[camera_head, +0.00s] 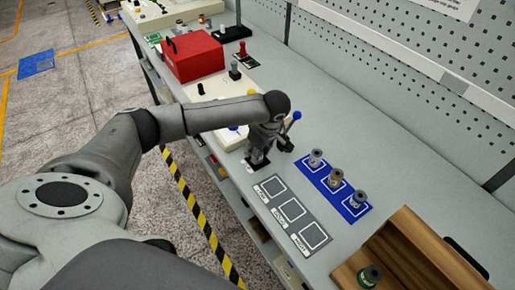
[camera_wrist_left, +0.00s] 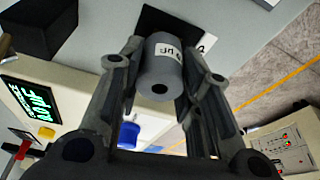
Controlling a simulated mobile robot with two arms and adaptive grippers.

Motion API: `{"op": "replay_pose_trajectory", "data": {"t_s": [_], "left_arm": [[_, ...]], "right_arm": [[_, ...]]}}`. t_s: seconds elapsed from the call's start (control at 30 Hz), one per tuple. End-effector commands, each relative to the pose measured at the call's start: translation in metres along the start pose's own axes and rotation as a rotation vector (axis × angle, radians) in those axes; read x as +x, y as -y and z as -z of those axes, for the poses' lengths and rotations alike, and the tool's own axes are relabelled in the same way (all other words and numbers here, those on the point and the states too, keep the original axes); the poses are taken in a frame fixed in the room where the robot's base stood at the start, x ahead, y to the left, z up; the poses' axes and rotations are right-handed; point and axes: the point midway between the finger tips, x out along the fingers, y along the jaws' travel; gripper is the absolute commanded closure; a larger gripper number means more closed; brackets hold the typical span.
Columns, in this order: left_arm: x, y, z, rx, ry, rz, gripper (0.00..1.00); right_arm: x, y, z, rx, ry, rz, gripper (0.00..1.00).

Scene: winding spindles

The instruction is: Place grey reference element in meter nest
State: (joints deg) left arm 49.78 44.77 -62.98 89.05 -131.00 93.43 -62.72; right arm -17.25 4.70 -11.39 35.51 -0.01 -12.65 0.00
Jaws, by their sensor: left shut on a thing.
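My left gripper (camera_head: 262,150) points down over the bench beside the cream instrument. It is shut on the grey reference element (camera_wrist_left: 163,72), a grey cylinder with a white label and a dark hole in its end, which shows between the fingers in the left wrist view. Beyond the element is a black square pad (camera_wrist_left: 185,22); it also shows under the gripper in the head view (camera_head: 257,166). The cream meter (camera_wrist_left: 75,82) with a lit green display (camera_wrist_left: 30,102) lies at the left of the wrist view. I cannot make out the meter nest for certain. My right gripper is not in view.
A blue mat (camera_head: 322,187) holds three spindles. A grey mat (camera_head: 270,205) with three outlined squares is empty. A wooden tray (camera_head: 425,243) with a dark green spool (camera_head: 370,276) stands at the front right. A red box (camera_head: 193,56) stands farther back.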

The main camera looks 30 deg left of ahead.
Motion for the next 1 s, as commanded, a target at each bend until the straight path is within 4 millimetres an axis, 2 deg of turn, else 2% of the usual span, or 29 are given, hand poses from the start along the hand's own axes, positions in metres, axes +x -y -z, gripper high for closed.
{"op": "replay_pose_trajectory", "data": {"t_s": [0.37, 0.4, 0.57, 0.87, 0.97, 1.0], "left_arm": [[0.0065, -0.0004, -0.0016, 0.000, -0.001, -0.002, 0.92], [0.0056, -0.0004, -0.0014, 0.000, -0.001, -0.002, 0.65], [0.0050, -0.0002, -0.0013, 0.000, 0.000, -0.001, 0.46], [0.0041, -0.0002, -0.0010, 0.000, 0.000, -0.001, 0.46], [-0.0005, -0.0003, 0.0002, 0.000, 0.000, -0.002, 0.46], [-0.0031, -0.0014, -0.0006, 0.000, 0.000, -0.005, 0.46]], "right_arm": [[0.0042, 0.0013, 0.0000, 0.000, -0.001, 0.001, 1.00], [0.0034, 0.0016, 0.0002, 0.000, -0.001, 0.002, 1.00], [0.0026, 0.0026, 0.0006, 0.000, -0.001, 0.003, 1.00], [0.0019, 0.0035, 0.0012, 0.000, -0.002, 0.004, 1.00], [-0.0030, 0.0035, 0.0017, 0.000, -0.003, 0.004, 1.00], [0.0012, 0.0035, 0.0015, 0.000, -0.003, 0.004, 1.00]]}}
